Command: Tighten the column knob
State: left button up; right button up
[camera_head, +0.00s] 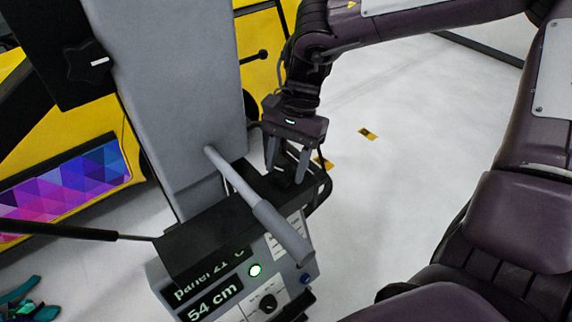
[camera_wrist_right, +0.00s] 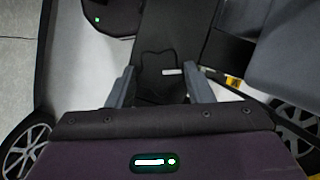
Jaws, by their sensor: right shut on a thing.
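The column knob (camera_wrist_right: 158,78) is black and lobed, with a short white mark, in the right wrist view. It sits on a black plate between the two fingers of my right gripper (camera_wrist_right: 161,90). In the head view my right gripper (camera_head: 287,165) points down beside the grey column (camera_head: 180,90). It is shut on the knob, which shows only as a dark shape (camera_head: 284,179) between the grey fingers. Another black lobed knob with a white mark (camera_head: 82,62) is on a black plate at the column's upper left. My left gripper is not in view.
A grey control box (camera_head: 217,300) with a green-lit button, a dial and a display reading 54 cm stands at the column's foot. A grey handle bar (camera_head: 262,208) crosses above it. Yellow bodywork (camera_head: 262,48) stands behind. The pale floor (camera_head: 400,170) at right is partly clear.

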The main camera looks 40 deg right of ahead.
jog(key=m+t+b, duration=0.1)
jog(key=m+b, duration=0.1)
jog(key=m+t+b, duration=0.1)
jog(key=m+b, duration=0.1)
jog(key=m, duration=0.1)
jog(key=shift+s+f+y, duration=0.1)
jog(key=shift+s+y, duration=0.05)
jog(key=shift+y, duration=0.15)
jog(key=m+t+b, duration=0.1)
jog(key=m+b, duration=0.1)
jog(key=m, duration=0.1)
jog(key=m+t+b, duration=0.1)
jog(key=m, duration=0.1)
jog(key=shift+s+m+b, duration=0.2)
jog(key=shift+m+b, duration=0.15)
jog(key=shift+m, duration=0.05)
jog(key=m+t+h+b, duration=0.1)
jog(key=m, duration=0.1)
jog(key=m+h+b, duration=0.1)
jog(key=m, duration=0.2)
jog(key=shift+s+a+t, duration=0.15)
jog(key=shift+t, duration=0.25)
jog(key=m+h+b, duration=0.1)
jog(key=m, duration=0.2)
jog(key=m+h+b, duration=0.1)
jog(key=m, duration=0.2)
jog(key=shift+s+a+t, duration=0.1)
jog(key=shift+a+t, duration=0.1)
jog(key=shift+t, duration=0.2)
jog(key=shift+m, duration=0.4)
